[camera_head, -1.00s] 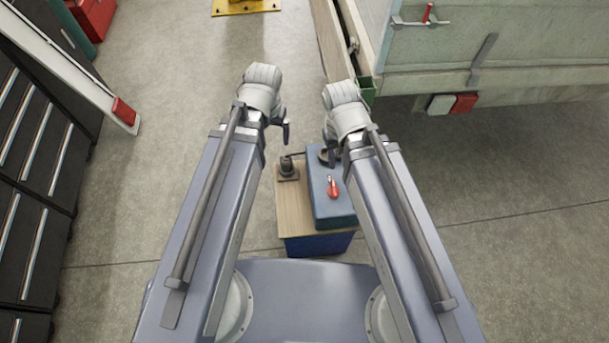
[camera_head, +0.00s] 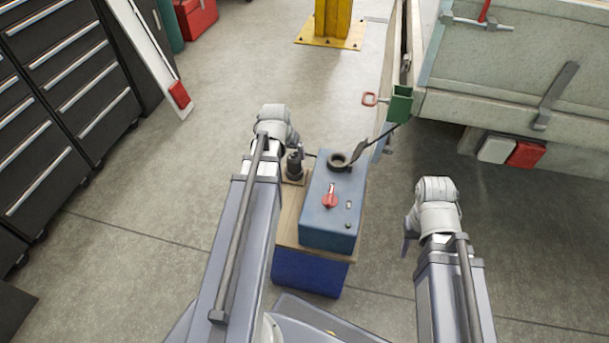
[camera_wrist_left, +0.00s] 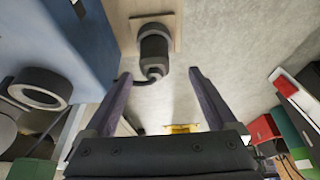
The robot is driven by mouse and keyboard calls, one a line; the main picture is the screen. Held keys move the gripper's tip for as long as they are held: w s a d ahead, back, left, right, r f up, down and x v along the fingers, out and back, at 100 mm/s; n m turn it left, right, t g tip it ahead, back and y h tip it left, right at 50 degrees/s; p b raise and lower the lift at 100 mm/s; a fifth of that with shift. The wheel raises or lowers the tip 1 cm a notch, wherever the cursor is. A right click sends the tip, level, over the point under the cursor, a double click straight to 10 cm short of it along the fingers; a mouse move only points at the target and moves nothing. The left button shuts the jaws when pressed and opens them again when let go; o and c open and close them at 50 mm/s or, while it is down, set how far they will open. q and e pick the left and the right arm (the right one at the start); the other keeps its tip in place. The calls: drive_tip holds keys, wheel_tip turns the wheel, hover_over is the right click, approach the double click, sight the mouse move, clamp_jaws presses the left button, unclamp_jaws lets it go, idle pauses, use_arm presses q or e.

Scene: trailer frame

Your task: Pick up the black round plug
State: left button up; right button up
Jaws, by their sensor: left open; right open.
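The black round plug (camera_head: 294,166) stands upright on a small wooden base beside the blue box. In the left wrist view the plug (camera_wrist_left: 154,48) shows at the top middle, with a short curved cable at its near end. My left gripper (camera_wrist_left: 160,75) is open and empty, its two fingers spread to either side of the plug's near end. In the head view the left gripper (camera_head: 301,152) is at the plug, partly hidden by its own wrist. My right gripper (camera_head: 406,242) is away to the right of the box, over bare floor; its fingers are mostly hidden.
The blue box (camera_head: 318,218) has a red switch (camera_head: 330,200) and a round black socket (camera_head: 341,160) with its lid open. It stands on a wooden-topped stand (camera_head: 287,228). The trailer (camera_head: 510,95) is at upper right, black drawer cabinets (camera_head: 70,90) at left.

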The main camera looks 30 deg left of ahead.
sight(294, 162)
use_arm(q)
drive_tip(key=shift+d+b+x, duration=0.15)
drive_tip(key=shift+b+x, duration=1.1)
drive_tip(key=shift+x, duration=0.05)
drive_tip(key=shift+d+b+x, duration=0.2)
drive_tip(key=shift+b+x, duration=1.05)
drive_tip(key=shift+x, duration=0.1)
drive_tip(key=shift+d+b+x, duration=0.15)
drive_tip(key=shift+b+x, duration=1.1)
drive_tip(key=shift+x, duration=0.05)
drive_tip(key=shift+s, duration=0.1)
drive_tip(key=c, duration=0.9)
